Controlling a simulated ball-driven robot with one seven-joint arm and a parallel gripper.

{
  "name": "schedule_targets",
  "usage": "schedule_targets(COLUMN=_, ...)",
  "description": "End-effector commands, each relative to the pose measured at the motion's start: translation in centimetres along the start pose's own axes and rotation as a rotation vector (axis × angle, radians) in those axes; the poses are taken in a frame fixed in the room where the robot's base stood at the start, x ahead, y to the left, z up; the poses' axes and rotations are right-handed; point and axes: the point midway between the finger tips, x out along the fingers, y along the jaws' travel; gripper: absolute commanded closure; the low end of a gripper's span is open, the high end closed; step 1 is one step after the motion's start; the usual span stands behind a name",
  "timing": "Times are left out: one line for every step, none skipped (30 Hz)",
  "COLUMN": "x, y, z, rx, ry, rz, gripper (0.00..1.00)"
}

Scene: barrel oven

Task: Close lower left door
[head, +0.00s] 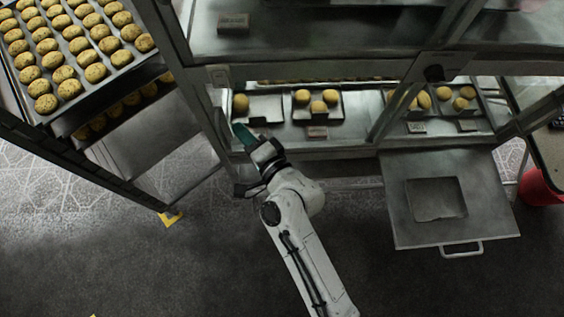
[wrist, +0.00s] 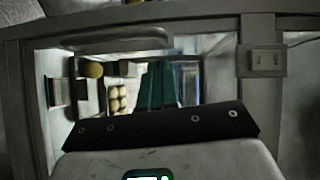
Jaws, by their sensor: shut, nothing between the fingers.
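The metal oven (head: 345,150) has two lower bays side by side. The lower left bay (head: 264,104) shows its inside with buns, and I cannot make out its door panel clearly in the head view. My gripper (head: 240,132), with teal fingers, is at the left edge of this bay, shut and empty. In the wrist view the shut teal fingers (wrist: 157,86) show in front of a framed opening with buns behind. A grey handle-like bar (wrist: 115,41) crosses the top of that opening. I cannot tell if the fingers touch anything.
The lower right door (head: 410,225) hangs folded down, with a window and a bar handle (head: 462,250). A rack with trays of buns (head: 62,67) stands at the left. A red bin (head: 540,189) is at the far right. The floor in front is clear.

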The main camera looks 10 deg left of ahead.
Motion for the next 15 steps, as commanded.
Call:
schedule_targets(x=-0.1, y=0.1, z=-0.2, rx=0.001, ry=0.002, rz=0.0, gripper=1.0)
schedule_targets(x=-0.8, y=0.3, z=-0.1, rx=0.002, ry=0.001, rz=0.001, gripper=1.0)
schedule_targets(x=-1.4, y=0.4, z=-0.1, rx=0.004, ry=0.001, rz=0.002, gripper=1.0)
schedule_targets(x=-1.9, y=0.3, z=-0.1, rx=0.004, ry=0.002, rz=0.001, gripper=1.0)
schedule_targets(x=-2.4, y=0.4, z=-0.1, rx=0.004, ry=0.003, rz=0.002, gripper=1.0)
schedule_targets(x=-3.0, y=0.4, z=-0.1, rx=0.003, ry=0.003, rz=0.002, gripper=1.0)
schedule_targets(x=-3.6, y=0.4, z=-0.1, rx=0.003, ry=0.003, rz=0.002, gripper=1.0)
schedule_targets(x=-4.1, y=0.4, z=-0.1, rx=0.003, ry=0.003, rz=0.002, gripper=1.0)
schedule_targets(x=-4.8, y=0.5, z=-0.1, rx=0.003, ry=0.004, rz=0.003, gripper=1.0)
schedule_targets(x=-5.4, y=0.4, z=-0.2, rx=0.002, ry=0.005, rz=0.002, gripper=1.0)
schedule_targets(x=-5.9, y=0.5, z=-0.2, rx=0.002, ry=0.004, rz=0.004, gripper=1.0)
schedule_targets(x=-6.6, y=0.5, z=-0.2, rx=0.002, ry=0.005, rz=0.003, gripper=1.0)
schedule_targets(x=-7.1, y=0.4, z=-0.2, rx=0.002, ry=0.004, rz=0.003, gripper=1.0)
schedule_targets(x=-7.6, y=0.4, z=-0.2, rx=0.002, ry=0.004, rz=0.003, gripper=1.0)
schedule_targets(x=-8.2, y=0.4, z=-0.2, rx=0.002, ry=0.005, rz=0.003, gripper=1.0)
